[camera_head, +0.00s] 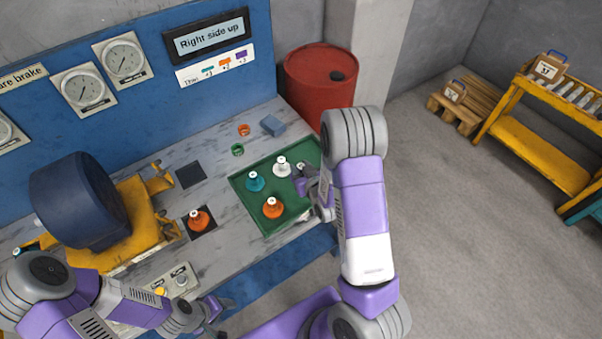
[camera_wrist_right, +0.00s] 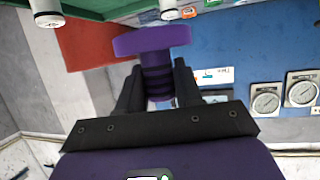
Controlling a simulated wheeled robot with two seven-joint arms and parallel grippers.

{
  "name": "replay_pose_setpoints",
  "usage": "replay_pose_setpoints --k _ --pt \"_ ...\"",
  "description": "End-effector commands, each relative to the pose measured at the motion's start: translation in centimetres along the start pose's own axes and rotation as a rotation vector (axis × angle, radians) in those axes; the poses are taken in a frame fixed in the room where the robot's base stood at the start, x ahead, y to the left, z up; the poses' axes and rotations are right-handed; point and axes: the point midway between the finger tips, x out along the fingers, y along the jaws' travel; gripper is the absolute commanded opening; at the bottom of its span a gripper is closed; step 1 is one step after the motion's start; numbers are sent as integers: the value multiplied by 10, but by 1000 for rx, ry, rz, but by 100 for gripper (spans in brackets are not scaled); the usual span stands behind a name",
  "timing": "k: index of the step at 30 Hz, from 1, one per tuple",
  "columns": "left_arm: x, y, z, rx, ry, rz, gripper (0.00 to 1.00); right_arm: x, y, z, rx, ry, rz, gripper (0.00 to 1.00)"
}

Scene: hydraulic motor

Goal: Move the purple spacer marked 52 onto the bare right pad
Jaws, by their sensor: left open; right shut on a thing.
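The purple spacer (camera_wrist_right: 157,62) is held between the fingers of my right gripper (camera_wrist_right: 157,85) in the right wrist view; its mark is not readable. In the head view my right gripper (camera_head: 318,192) is at the right side of the green tray, and the purple spacer (camera_head: 300,186) shows partly beside it. A bare dark pad (camera_head: 190,175) lies on the bench left of the tray. Another dark pad (camera_head: 211,233), nearer the front, carries an orange spacer (camera_head: 199,220). My left gripper (camera_head: 217,308) is open and empty near the bench's front edge.
A dark motor (camera_head: 78,199) on a yellow stand fills the bench's left.

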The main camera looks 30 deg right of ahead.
Motion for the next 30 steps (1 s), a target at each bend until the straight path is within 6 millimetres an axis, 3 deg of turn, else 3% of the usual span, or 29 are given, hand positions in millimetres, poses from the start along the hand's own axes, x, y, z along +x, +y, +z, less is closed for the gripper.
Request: replay_pose_setpoints --k 15,21,26,30 --pt "7 -3 0 0 0 0 60 -2 1 0 1 2 1 0" --pt "14 -5 -1 0 0 0 60 -28 7 11 3 0 3 0" --pt "8 -3 0 0 0 0 60 -54 12 20 2 -2 4 0" --pt "-18 7 1 0 0 0 60 -62 14 18 -6 -6 2 0"
